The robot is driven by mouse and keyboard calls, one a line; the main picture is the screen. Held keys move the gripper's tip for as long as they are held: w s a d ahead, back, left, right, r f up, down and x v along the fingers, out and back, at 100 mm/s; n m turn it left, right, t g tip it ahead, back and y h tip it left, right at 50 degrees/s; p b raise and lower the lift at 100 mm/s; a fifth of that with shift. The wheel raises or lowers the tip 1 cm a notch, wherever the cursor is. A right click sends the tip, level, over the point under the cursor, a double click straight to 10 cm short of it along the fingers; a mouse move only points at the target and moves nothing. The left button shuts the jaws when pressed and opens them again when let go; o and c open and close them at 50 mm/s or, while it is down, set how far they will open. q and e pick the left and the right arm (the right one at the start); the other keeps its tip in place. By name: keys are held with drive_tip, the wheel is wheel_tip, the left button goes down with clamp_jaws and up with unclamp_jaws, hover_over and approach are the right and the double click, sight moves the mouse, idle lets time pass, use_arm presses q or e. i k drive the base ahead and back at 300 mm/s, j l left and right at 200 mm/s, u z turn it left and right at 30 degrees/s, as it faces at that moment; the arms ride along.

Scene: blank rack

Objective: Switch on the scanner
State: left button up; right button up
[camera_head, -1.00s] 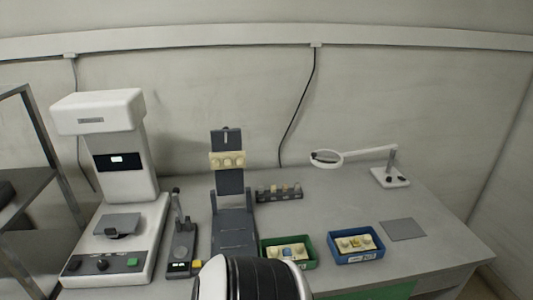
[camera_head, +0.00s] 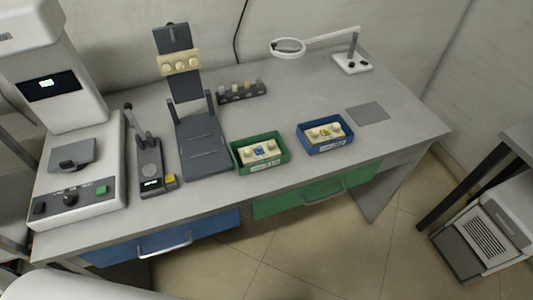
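A tall white machine (camera_head: 98,185) with an overhead head stands at the left end of the bench and may be the scanner; I cannot read a label naming it. Its dark display (camera_head: 48,85) shows a small lit patch. Its front panel has a black knob (camera_head: 69,200), a green button (camera_head: 101,190) and a dark control (camera_head: 39,208). A small dark instrument (camera_head: 151,165) with an upright lever and a yellow button (camera_head: 170,179) stands beside it. Neither of my grippers is in view.
A dark stand (camera_head: 204,147) holds a cream block (camera_head: 180,62). Green (camera_head: 275,167) and blue (camera_head: 340,146) trays hold cream blocks. A magnifier lamp (camera_head: 352,62) stands behind a grey mat (camera_head: 368,113). A grey-white box unit (camera_head: 484,241) is under the right-hand table. Floor between is clear.

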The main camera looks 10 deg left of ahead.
sight(39, 208)
drive_tip(key=u, duration=2)
